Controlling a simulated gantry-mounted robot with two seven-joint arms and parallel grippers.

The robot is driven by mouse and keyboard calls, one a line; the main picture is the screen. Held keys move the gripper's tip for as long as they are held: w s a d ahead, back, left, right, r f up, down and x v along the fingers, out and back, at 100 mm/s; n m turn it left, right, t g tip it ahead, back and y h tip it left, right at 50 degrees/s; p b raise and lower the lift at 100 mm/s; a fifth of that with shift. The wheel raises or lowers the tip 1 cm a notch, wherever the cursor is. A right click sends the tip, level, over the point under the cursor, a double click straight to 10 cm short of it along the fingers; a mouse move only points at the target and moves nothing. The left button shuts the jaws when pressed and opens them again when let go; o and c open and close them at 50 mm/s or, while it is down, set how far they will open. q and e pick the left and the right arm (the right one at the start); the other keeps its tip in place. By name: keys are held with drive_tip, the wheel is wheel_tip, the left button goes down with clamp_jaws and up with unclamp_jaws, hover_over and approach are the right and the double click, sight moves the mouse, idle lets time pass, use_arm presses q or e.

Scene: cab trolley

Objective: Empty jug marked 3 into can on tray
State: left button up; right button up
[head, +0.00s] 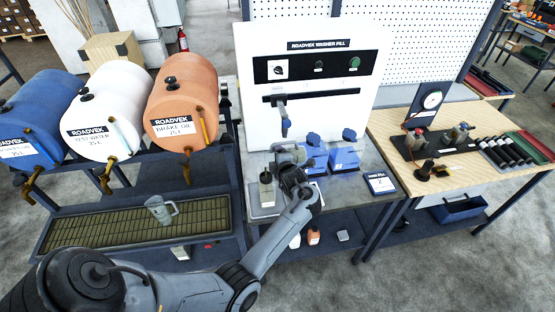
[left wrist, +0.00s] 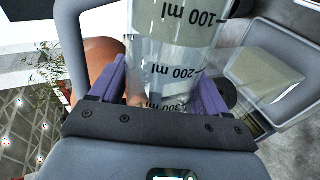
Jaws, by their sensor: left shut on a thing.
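My left gripper (head: 287,165) is above the bench in front of the white washer fill cabinet. In the left wrist view its purple fingers (left wrist: 160,88) are shut on a clear jug (left wrist: 178,72) with 100, 200 and 300 ml marks. A grey-green band shows behind the upper marks; I cannot tell if it is liquid. No number 3 is visible. In the head view the arm mostly hides this jug. A small pale can (head: 266,190) stands on a flat tray (head: 262,211), just left of the gripper. My right gripper is not in view.
Another clear jug (head: 160,211) stands on the slatted drip rack (head: 110,228) under blue, white and orange drums. Two blue containers (head: 344,158) stand right of the gripper. A wooden bench (head: 465,185) holds other parts.

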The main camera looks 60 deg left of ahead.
use_arm(q)
drive_tip(key=shift+s+a+f+n+t+b, duration=0.1)
drive_tip(key=shift+s+f+n+t+b, duration=0.15)
drive_tip(key=shift+n+b, duration=0.45)
drive_tip(key=shift+s+a+r+n+t+h+b, duration=0.1)
drive_tip(key=shift+s+r+n+t+h+b, duration=0.2)
drive_tip(key=shift+t+b, duration=0.5)
drive_tip(key=shift+r+g+b, duration=0.1)
drive_tip(key=shift+g+b, duration=0.15)
drive_tip(key=shift+b, duration=0.15)
drive_tip(key=shift+s+r+n, duration=0.1)
drive_tip(key=shift+n, duration=0.2)
